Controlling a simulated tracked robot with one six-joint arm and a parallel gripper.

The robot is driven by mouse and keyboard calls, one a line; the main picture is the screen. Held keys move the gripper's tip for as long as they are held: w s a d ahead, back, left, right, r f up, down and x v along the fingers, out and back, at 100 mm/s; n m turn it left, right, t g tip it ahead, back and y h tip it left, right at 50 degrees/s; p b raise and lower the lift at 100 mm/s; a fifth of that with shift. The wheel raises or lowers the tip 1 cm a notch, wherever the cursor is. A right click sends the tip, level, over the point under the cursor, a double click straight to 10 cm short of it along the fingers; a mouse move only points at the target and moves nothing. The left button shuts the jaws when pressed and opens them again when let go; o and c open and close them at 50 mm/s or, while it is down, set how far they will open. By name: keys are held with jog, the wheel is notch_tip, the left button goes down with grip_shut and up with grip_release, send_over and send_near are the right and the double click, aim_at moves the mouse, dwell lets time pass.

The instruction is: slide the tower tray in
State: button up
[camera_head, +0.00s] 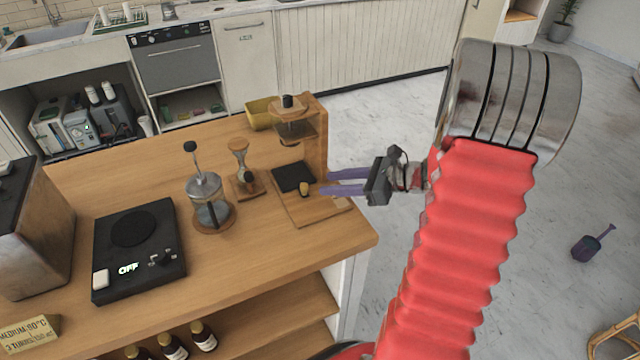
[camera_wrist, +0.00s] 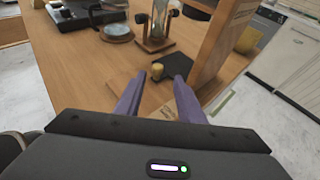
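The wooden tower (camera_head: 316,135) stands near the right end of the counter. Its dark tray (camera_head: 293,176) sits low over the wooden base board (camera_head: 325,211), with a small yellow knob (camera_head: 304,188) at its near edge. In the wrist view the dark tray (camera_wrist: 176,64) and yellow knob (camera_wrist: 157,71) show just beyond my fingertips. My gripper (camera_head: 323,183) is open, its two purple fingers pointing left toward the knob. In the wrist view my gripper (camera_wrist: 158,79) has its fingertips on either side of the knob's line, with nothing held. I cannot tell whether a finger touches the knob.
An hourglass-shaped stand (camera_head: 243,175), a glass press (camera_head: 210,205) and a black scale (camera_head: 138,248) stand left of the tower. A yellow container (camera_head: 262,114) is behind it. The counter (camera_head: 260,250) is clear in front.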

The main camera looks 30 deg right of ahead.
jog(key=shift+v, duration=2.1)
jog(key=shift+a, duration=0.1)
jog(key=s+a+r+n+g+h, duration=0.1)
jog(key=s+a+r+n+g, duration=0.2)
jog(key=a+n, duration=0.4)
jog(key=s+a+r+n+g+h, duration=0.1)
jog(key=s+a+n+g, duration=0.3)
jog(key=a, duration=0.6)
jog(key=s+a+r+n+t+h, duration=0.2)
jog(key=s+a+r+n+h, duration=0.4)
jog(key=n, duration=1.1)
jog(key=shift+s+r+h, duration=0.3)
jog(key=shift+s+r, duration=0.1)
jog(key=shift+s, duration=0.65)
